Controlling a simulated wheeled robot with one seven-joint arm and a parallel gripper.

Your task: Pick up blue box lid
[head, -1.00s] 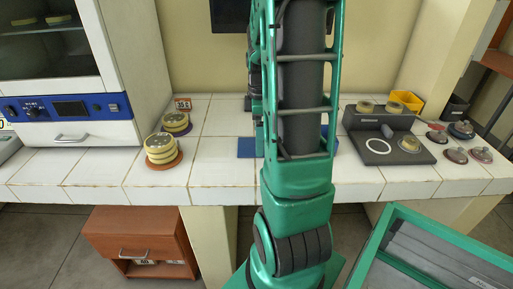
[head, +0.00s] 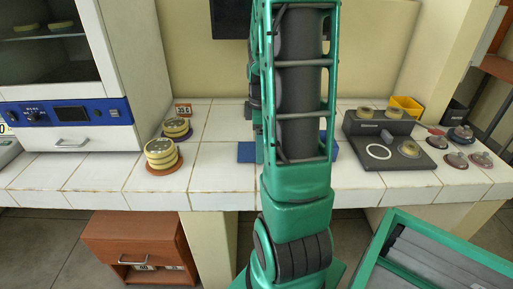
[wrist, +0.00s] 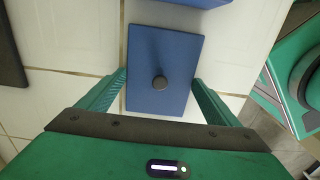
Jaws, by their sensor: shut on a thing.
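The blue box lid (wrist: 160,50) is a flat blue rectangle with a dark round knob in its middle, seen from above in the wrist view. Another blue piece (wrist: 205,3) shows at the top edge of the wrist view. In the head view, blue patches show left (head: 246,152) and right (head: 333,146) of my arm, which hides my gripper.
Stacked dishes (head: 161,152) stand on the white tiled bench (head: 215,175) at left. A dark device (head: 378,132) with dishes, a yellow bin (head: 406,104) and several small round lidded things (head: 455,160) are at right. An incubator (head: 70,112) stands far left.

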